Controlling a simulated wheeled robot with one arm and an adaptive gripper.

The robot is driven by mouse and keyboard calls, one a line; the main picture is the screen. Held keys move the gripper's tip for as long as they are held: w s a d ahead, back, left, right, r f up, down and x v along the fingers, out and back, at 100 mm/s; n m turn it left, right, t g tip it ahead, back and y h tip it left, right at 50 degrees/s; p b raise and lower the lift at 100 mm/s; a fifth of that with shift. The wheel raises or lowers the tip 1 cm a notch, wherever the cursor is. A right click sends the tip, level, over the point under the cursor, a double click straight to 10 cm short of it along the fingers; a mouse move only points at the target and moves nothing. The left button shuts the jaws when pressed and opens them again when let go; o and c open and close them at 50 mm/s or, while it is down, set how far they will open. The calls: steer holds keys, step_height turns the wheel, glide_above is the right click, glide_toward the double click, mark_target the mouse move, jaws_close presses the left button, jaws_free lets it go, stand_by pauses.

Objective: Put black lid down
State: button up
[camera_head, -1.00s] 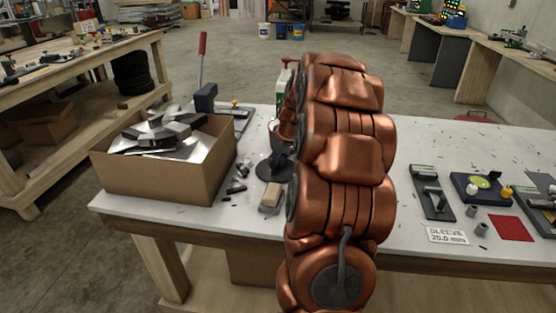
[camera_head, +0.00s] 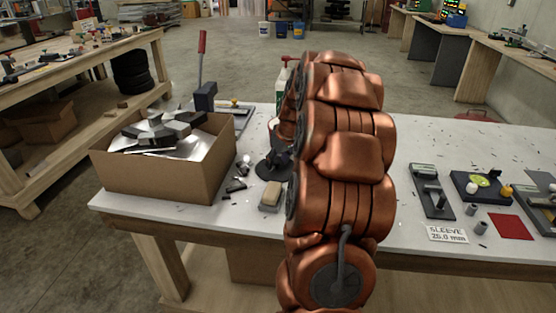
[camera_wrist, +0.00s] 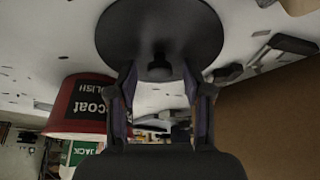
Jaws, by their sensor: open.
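The black lid (camera_wrist: 158,30) is a round dark disc with a small knob (camera_wrist: 159,66) at its middle. In the head view the lid (camera_head: 271,171) shows at the worktable's surface, right of the cardboard box and partly behind my arm. My gripper (camera_wrist: 159,78) is open, with one finger on each side of the knob. I see gaps between the fingers and the knob. In the head view my arm hides most of the gripper.
A cardboard box (camera_head: 168,178) of metal parts stands close left of the lid. A red can (camera_wrist: 80,107) is near the gripper in the wrist view. A tan block (camera_head: 270,195) lies in front of the lid. Fixtures and a sleeve sign (camera_head: 447,234) occupy the table's right.

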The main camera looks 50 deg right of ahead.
steer(key=b+v, duration=0.1)
steer(key=v, duration=1.1)
steer(key=s+a+f+n+g+y, duration=0.1)
steer(key=s+a+f+g, duration=0.15)
steer(key=a, duration=0.95)
steer(key=s+a+f+n+g+y, duration=0.1)
steer(key=s+a+f, duration=0.15)
steer(key=a, duration=1.05)
steer(key=s+a+f+g, duration=0.1)
steer(key=s+a+f, duration=0.2)
steer(key=s, duration=0.7)
steer(key=s+a+f+g+h, duration=0.1)
steer(key=s+a+f+g, duration=0.1)
steer(key=s+a, duration=0.6)
steer(key=shift+s+a+f, duration=0.25)
steer(key=shift+s+f, duration=0.35)
steer(key=shift+s, duration=0.55)
step_height(320, 180, up, 10)
steer(key=p, duration=0.9)
